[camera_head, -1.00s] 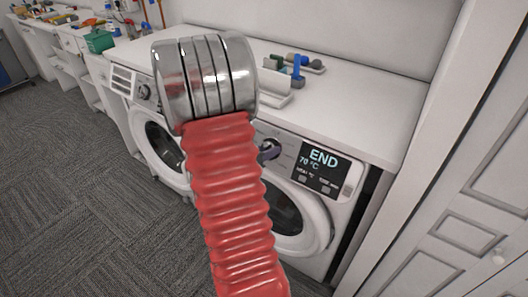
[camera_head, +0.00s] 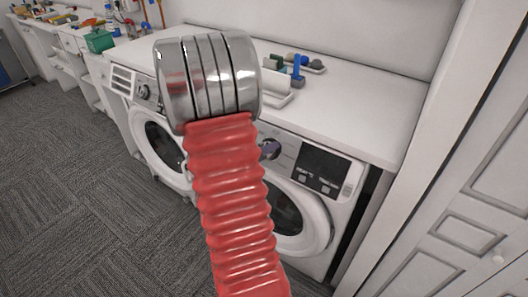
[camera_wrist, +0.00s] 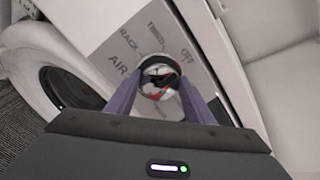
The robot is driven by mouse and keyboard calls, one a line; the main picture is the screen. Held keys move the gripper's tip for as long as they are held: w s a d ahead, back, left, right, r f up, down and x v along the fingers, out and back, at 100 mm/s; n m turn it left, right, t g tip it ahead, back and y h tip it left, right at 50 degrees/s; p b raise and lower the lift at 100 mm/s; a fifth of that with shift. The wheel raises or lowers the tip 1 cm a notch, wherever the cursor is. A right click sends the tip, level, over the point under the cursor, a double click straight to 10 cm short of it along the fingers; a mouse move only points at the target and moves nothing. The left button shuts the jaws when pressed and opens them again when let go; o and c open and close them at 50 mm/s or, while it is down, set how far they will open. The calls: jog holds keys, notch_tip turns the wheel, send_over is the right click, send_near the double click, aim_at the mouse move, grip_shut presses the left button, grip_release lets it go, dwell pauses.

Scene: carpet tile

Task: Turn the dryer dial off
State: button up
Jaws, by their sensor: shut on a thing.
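The dryer (camera_head: 335,200) is the white front-loader on the right under the counter, with its dark display (camera_head: 322,168) blank. In the wrist view its dial (camera_wrist: 160,74) is a round shiny knob with a dark rim and a red mark. Labels around it read AIR, RACK, TIMED and OFF (camera_wrist: 187,57). I cannot tell which label the dial points to. My gripper (camera_wrist: 161,88) has its two purple fingers on either side of the dial, shut on it. In the head view a dark fingertip (camera_head: 270,149) shows at the panel; my red arm hides much of the front.
A second white front-loader (camera_head: 155,135) stands to the left. The white counter (camera_head: 370,110) above holds a tray and small blue and grey items (camera_head: 298,68). A panelled white door (camera_head: 460,235) is close on the right. Grey carpet (camera_head: 80,220) is clear at left.

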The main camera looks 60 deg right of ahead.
jog(key=shift+w, duration=0.2)
jog(key=o, duration=0.8)
jog(key=shift+c, duration=0.2)
jog(key=shift+o, duration=1.4)
jog(key=shift+s, duration=0.1)
jog(key=shift+a, duration=0.1)
jog(key=v, duration=1.3)
jog(key=shift+a, duration=0.3)
